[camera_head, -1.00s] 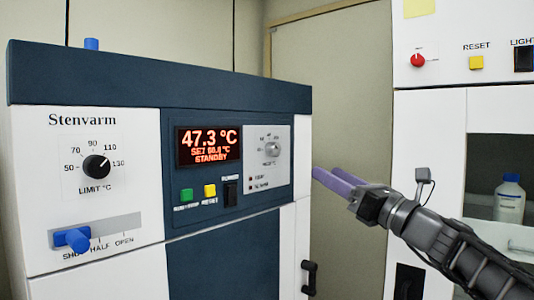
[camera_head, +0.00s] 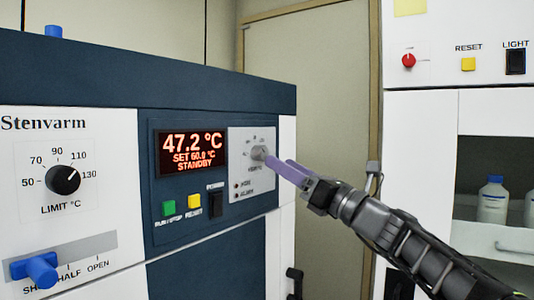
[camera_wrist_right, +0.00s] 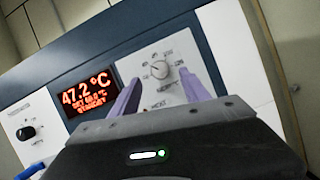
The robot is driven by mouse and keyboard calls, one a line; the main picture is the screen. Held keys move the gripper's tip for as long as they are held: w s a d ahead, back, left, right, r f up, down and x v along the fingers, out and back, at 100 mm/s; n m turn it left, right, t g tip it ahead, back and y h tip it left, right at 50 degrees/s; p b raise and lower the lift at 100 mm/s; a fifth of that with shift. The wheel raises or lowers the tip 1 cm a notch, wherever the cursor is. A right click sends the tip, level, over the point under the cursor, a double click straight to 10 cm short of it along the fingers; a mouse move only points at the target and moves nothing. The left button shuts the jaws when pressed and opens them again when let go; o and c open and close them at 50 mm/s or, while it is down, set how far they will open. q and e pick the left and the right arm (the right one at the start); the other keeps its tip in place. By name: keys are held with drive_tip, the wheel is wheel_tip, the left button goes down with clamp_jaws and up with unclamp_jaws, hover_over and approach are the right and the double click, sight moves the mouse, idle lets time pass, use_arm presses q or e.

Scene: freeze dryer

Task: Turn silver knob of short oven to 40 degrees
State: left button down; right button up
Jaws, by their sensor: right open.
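The short oven (camera_head: 215,92) is a blue and white cabinet labelled Stenvarm. Its silver knob (camera_head: 260,153) sits on a grey dial plate right of the red display (camera_head: 191,152), which reads 47.2 °C, SET 60.0 °C, STANDBY. The silver knob also shows in the right wrist view (camera_wrist_right: 159,70), between and beyond the fingertips. My right gripper (camera_head: 276,161) has purple fingers and is open, pointing at the knob. In the head view its fingertips overlap the knob's right edge; I cannot tell whether they touch. My left gripper is not in view.
A black limit knob (camera_head: 62,180) and a blue lever (camera_head: 38,270) are at the oven's left. Green (camera_head: 169,208) and yellow (camera_head: 194,201) buttons and a black switch (camera_head: 216,203) lie below the display. A white cabinet (camera_head: 415,130) stands right.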

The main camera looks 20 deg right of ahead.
sight(265, 154)
drive_tip(key=p+x, duration=0.1)
drive_tip(key=x, duration=0.3)
drive_tip(key=shift+w+a+r+p, duration=0.1)
drive_tip(key=shift+w+r+p, duration=0.1)
drive_tip(key=shift+p, duration=0.1)
drive_tip(key=shift+w+a+r, duration=0.15)
drive_tip(key=shift+w+a, duration=0.15)
drive_tip(key=shift+w, duration=0.3)
drive_tip(key=shift+c, duration=0.4)
clamp_jaws()
